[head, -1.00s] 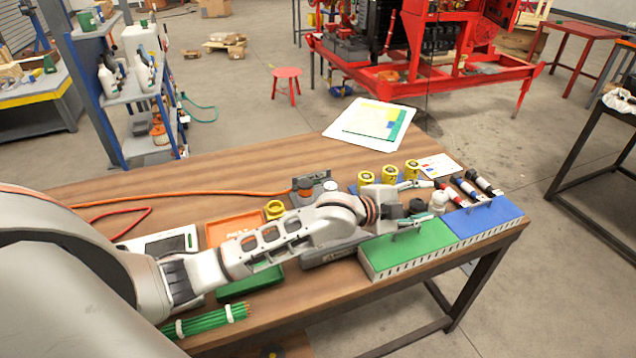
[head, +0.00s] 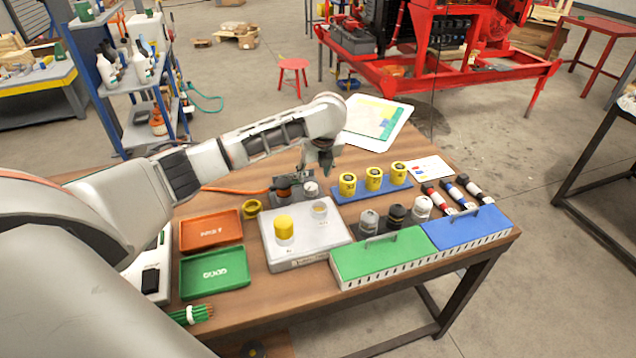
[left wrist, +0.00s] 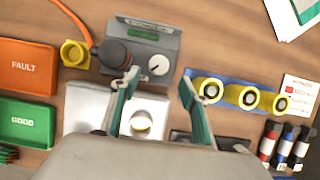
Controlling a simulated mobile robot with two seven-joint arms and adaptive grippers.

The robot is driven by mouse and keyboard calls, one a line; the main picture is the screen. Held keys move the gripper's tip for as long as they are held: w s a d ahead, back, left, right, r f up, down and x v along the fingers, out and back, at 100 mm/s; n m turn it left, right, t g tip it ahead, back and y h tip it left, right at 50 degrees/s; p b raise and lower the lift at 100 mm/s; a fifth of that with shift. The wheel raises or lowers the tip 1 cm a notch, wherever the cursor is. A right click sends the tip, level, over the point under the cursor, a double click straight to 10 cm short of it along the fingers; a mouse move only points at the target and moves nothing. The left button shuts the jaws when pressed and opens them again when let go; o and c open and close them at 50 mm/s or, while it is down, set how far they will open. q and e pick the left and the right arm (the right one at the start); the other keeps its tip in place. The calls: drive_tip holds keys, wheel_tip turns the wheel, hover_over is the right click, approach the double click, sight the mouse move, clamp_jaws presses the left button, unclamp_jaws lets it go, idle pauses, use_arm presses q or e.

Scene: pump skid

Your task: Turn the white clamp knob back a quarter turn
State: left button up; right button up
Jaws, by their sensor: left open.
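The white clamp knob (head: 311,188) is a small round white knob on a grey block (head: 294,199) at the middle back of the table. It also shows in the left wrist view (left wrist: 158,65), with a dark mark on its face. A black cylinder (left wrist: 113,53) with an orange cable stands beside it on the same block. My left gripper (head: 322,165) points down above the block, apart from the knob. In the left wrist view its two fingers (left wrist: 160,88) are spread with nothing between them. My right gripper is not in view.
A grey box (head: 330,250) with a yellow cylinder stands in front of the block. A blue rack (head: 345,196) with yellow cylinders is to the right. Orange (head: 210,232) and green (head: 215,268) trays lie left. A green case (head: 385,259) and blue case (head: 470,229) line the front right.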

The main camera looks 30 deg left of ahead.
sight(311, 186)
use_arm(q)
drive_tip(key=x, duration=0.7)
drive_tip(key=shift+a+f, duration=0.2)
drive_tip(key=shift+f, duration=0.05)
drive_tip(key=shift+c, duration=0.5)
drive_tip(key=c, duration=1)
